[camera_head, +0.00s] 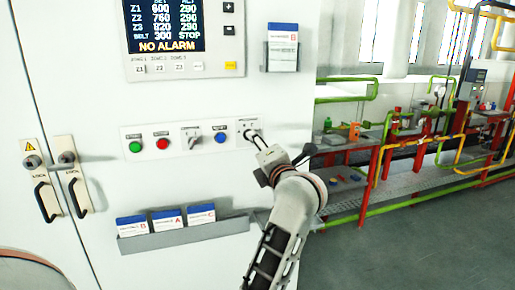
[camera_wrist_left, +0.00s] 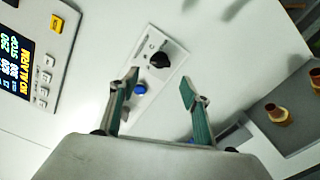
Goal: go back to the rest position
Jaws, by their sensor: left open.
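My left gripper (camera_head: 268,156) is in front of the right end of the switch panel (camera_head: 175,138) on the white cabinet. In the left wrist view its fingers (camera_wrist_left: 160,82) are apart with nothing between them. A black knob (camera_wrist_left: 159,61) and a blue button (camera_wrist_left: 141,88) show past the fingertips, apart from them. The blue button (camera_head: 221,136) is also in the head view, just left of the gripper. The gripper partly hides the knob area there. My right gripper is in neither view.
The display (camera_head: 165,27) reads NO ALARM. A card holder (camera_head: 283,68) is above the gripper, and a card shelf (camera_head: 185,236) is below left. Brass-coloured fittings (camera_wrist_left: 277,114) stand on a grey shelf. Railings and a bench are at right; the floor (camera_head: 420,245) there is clear.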

